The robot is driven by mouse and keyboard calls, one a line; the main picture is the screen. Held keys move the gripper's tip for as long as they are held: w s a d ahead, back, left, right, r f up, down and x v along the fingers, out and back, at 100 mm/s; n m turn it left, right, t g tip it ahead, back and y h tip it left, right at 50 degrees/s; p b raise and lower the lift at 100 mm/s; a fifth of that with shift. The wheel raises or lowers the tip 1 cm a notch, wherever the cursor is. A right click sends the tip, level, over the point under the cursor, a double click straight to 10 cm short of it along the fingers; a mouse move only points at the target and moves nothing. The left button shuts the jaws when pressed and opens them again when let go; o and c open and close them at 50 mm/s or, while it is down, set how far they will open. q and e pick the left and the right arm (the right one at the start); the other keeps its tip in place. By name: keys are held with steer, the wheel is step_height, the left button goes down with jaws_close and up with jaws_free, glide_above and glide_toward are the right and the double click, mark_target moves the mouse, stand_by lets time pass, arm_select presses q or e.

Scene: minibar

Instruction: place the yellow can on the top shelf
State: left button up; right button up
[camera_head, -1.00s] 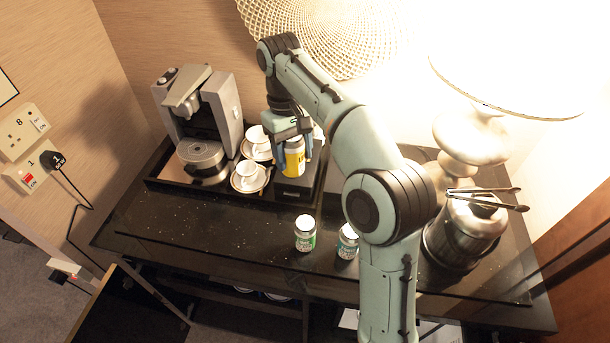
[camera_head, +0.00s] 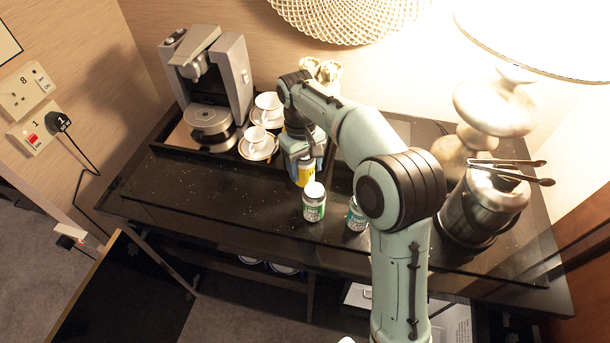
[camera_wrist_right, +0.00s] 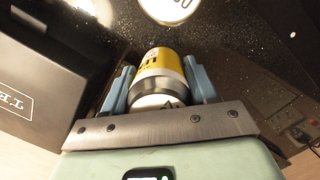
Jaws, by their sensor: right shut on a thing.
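My right gripper (camera_head: 304,168) is shut on the yellow can (camera_head: 306,176), above the dark counter and just behind a white-lidded jar. In the right wrist view the can (camera_wrist_right: 160,72) sits between the two blue fingers of the gripper (camera_wrist_right: 160,85), its yellow label and metal rim showing. The gripper hides much of the can in the head view. The top shelf is most likely the dark tabletop (camera_head: 230,205); lower shelves show only partly beneath it. My left gripper is in neither view.
A jar (camera_head: 314,203) with a green label stands close in front of the can, and a second jar (camera_head: 357,215) is beside my arm. A coffee machine (camera_head: 210,85) and cups (camera_head: 257,138) stand behind left. A metal ice bucket (camera_head: 484,205) with tongs is at right.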

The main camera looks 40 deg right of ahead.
mark_target(305, 176)
steer(key=shift+f, duration=1.7)
steer(key=shift+f+b, duration=0.15)
steer(key=shift+b, duration=0.15)
steer(key=o, duration=1)
steer(key=shift+o, duration=0.2)
